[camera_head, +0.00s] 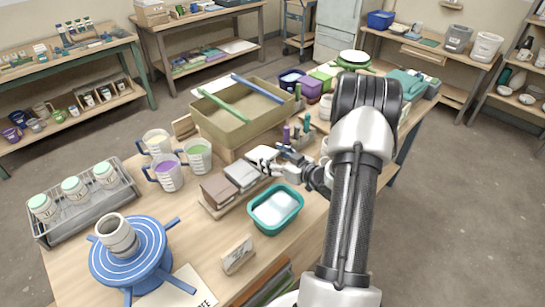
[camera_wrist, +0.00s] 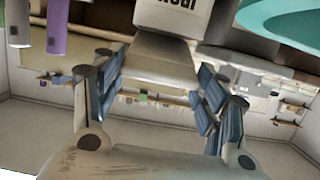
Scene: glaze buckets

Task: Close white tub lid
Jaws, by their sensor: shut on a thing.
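My gripper (camera_head: 270,164) reaches over the middle of the worktable in the head view. In the wrist view its blue-padded fingers (camera_wrist: 157,90) stand on both sides of a pale grey-beige tapered piece (camera_wrist: 160,62), below a white face with partly cut-off dark lettering. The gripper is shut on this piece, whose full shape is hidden. In the head view, a pale block (camera_head: 263,155) lies beside the fingers; I cannot tell whether it is the held piece. A teal tub (camera_head: 253,218) with white contents stands nearer me. I cannot clearly pick out a white tub lid.
Brown (camera_head: 218,190) and grey (camera_head: 241,175) blocks lie close by. Measuring jugs (camera_head: 166,174), a cardboard box (camera_head: 222,128) and a blue banding wheel (camera_head: 128,250) crowd the table. The floor at right is clear.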

